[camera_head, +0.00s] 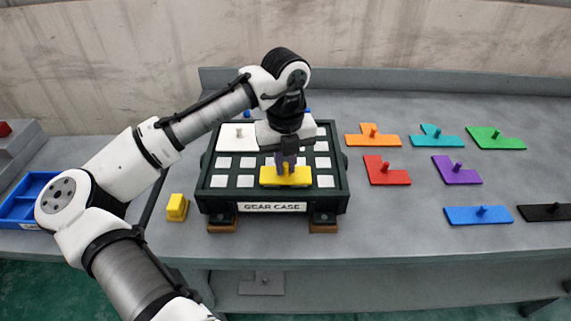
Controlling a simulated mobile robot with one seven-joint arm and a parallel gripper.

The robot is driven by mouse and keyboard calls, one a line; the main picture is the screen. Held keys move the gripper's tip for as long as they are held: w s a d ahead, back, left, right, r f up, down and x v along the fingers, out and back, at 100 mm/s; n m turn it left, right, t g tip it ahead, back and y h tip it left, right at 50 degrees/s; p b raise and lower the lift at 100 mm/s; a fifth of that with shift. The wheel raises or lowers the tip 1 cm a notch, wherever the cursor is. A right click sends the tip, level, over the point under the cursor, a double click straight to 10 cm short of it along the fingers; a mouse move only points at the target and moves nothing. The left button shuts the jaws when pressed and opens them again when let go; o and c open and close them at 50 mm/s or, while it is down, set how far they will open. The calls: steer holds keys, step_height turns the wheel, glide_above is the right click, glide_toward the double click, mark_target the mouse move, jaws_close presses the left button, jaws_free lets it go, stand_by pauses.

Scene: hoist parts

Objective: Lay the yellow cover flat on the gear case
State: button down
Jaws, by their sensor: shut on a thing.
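The yellow cover (287,180) is a small bar-like plate with an upright peg. It is over the front row of the gear case (336,195), right of the middle. I cannot tell whether it rests on the case or hangs just above it. My gripper (285,160) points down from above and is shut on the cover's peg. The gear case is a dark green tray with rows of white squares and a "GEAR CASE" label on its front. A white cover (238,137) with a peg lies at its back left. My wrist hides the back middle of the case.
Covers in orange (372,138), teal (437,139), green (494,140), red (385,175), purple (457,174), blue (479,215) and black (546,213) lie on the bench to the right. A yellow block (177,207) stands left of the case. A blue bin (26,196) is at far left.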

mark_target(286, 164)
steer(key=shift+f, duration=0.6)
steer(key=c, duration=1.4)
jaws_free()
steer(key=shift+f, duration=0.15)
step_height(286, 164, up, 12)
steer(key=b, duration=0.1)
steer(key=shift+r, duration=0.2)
